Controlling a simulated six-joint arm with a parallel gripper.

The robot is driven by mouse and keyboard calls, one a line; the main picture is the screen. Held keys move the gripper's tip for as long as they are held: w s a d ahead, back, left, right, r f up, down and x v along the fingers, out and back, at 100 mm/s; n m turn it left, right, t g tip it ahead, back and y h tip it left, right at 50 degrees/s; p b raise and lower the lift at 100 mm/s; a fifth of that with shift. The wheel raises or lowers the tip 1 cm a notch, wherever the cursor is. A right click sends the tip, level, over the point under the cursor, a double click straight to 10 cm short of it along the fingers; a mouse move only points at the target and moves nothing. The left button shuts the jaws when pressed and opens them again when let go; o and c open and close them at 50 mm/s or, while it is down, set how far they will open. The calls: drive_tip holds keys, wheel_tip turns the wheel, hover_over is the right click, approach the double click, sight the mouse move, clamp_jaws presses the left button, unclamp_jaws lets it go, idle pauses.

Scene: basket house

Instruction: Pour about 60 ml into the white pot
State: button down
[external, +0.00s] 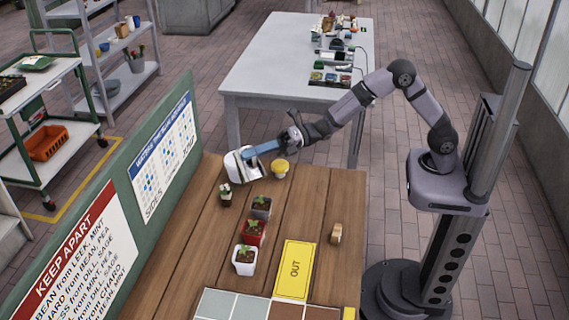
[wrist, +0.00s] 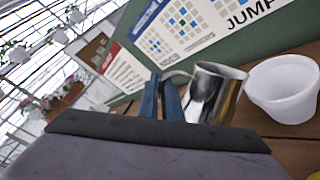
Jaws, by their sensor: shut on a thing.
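My gripper (external: 262,148) is shut on a shiny metal jug (wrist: 212,92) at the far left of the wooden table. In the external view the jug and this container overlap and are hard to tell apart. A white pot (external: 244,268) with a seedling stands nearer, in front of a red pot (external: 252,238) and a grey pot (external: 261,213). No liquid is visible.
A small dark pot (external: 225,199) with a plant stands left of the grey pot. A yellow object (external: 280,168) is right of my gripper. A yellow OUT card (external: 295,272) and a wooden block (external: 336,234) lie nearer. The green sign board (external: 150,210) borders the table's left side.

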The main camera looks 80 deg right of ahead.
sight(246, 148)
drive_tip(key=shift+w+d+r+m+p, duration=0.25)
drive_tip(key=shift+r+m+p, duration=0.25)
drive_tip(key=shift+p, duration=0.35)
drive_tip(key=shift+w+d+r+m+p, duration=0.25)
drive_tip(key=shift+r+m+p, duration=0.25)
drive_tip(key=shift+p, duration=0.35)
drive_tip(key=shift+w+d+f, duration=0.1)
drive_tip(key=shift+d, duration=0.1)
drive_tip(key=shift+w+d+m+p, duration=0.35)
drive_tip(key=shift+m+p, duration=0.35)
drive_tip(key=shift+p, duration=0.4)
drive_tip(key=shift+w+d, duration=0.2)
drive_tip(key=shift+d, duration=0.05)
drive_tip(key=shift+w+d+r+m+p, duration=0.25)
drive_tip(key=shift+w+d+m+p, duration=0.2)
drive_tip(key=shift+d+m+p, duration=0.15)
drive_tip(key=shift+w+d+r+m+p, duration=0.2)
drive_tip(key=shift+w+d+m+p, duration=0.25)
drive_tip(key=shift+p, duration=0.25)
